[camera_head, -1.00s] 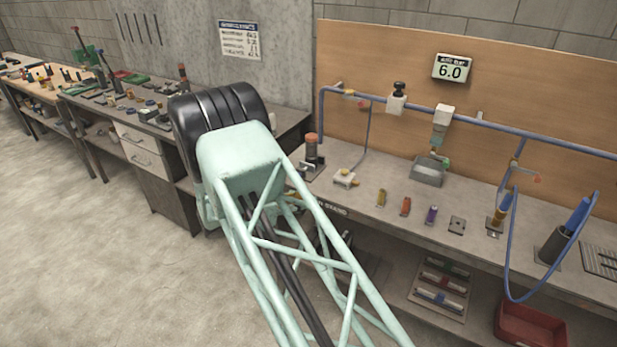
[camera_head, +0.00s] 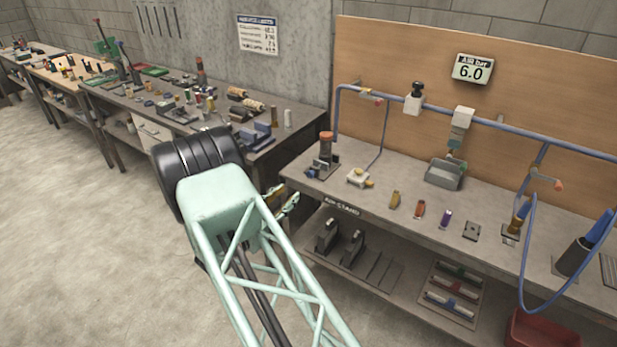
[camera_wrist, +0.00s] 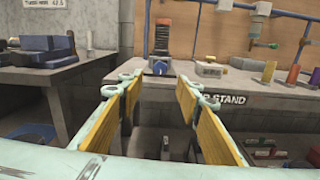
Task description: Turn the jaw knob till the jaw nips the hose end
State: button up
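My gripper (camera_wrist: 158,88) is open and empty, its two yellow-padded fingers spread apart in the wrist view. In the head view its fingers (camera_head: 281,203) show in part beside the bench's front left corner, behind my arm. A fixture with a ribbed dark column and orange top (camera_head: 325,148) stands at the bench's left end. In the wrist view the fixture (camera_wrist: 162,38) has a blue knob (camera_wrist: 160,67) low on its front, ahead of and between the fingers, not touched. I cannot tell for sure that this is the jaw knob. No hose end in a jaw is clear to me.
A white block with yellow fittings (camera_head: 360,178) sits right of the fixture, under a thin hose (camera_head: 384,132). Several small coloured parts line the bench (camera_head: 400,228). A lower shelf (camera_head: 395,290) holds grey blocks. Another bench (camera_head: 232,128) with tools stands left.

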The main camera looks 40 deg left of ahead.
aim_at(309, 175)
jog(key=shift+w, duration=0.1)
jog(key=shift+w+a, duration=0.25)
jog(key=shift+w, duration=2)
jog(key=shift+w+a, duration=0.2)
jog(key=shift+w, duration=2.1)
jog(key=shift+w+a, duration=0.25)
jog(key=shift+w, duration=2)
jog(key=c, duration=0.8)
